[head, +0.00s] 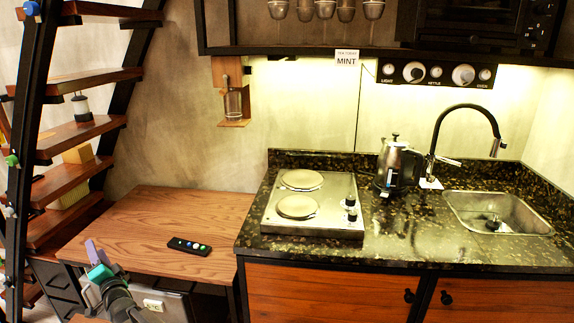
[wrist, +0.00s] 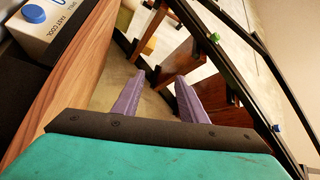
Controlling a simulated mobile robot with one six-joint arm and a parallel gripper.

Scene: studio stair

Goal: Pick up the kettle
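The kettle (head: 390,168) is metallic with a black handle on its right side and a knob on its lid. It stands upright on the dark speckled counter (head: 390,245), between the two-plate hob and the sink. My gripper (head: 95,252) is at the lower left in the head view, beside the wooden table and far from the kettle. In the wrist view its purple fingers (wrist: 157,92) are spread apart with nothing between them. The kettle is not in the wrist view.
A hob (head: 312,205) and a sink (head: 497,213) with a black tap (head: 440,125) flank the kettle. A remote (head: 189,246) lies on the wooden table (head: 150,215). Stairs (head: 75,135) rise at the left. A shelf (head: 290,50) hangs above the counter.

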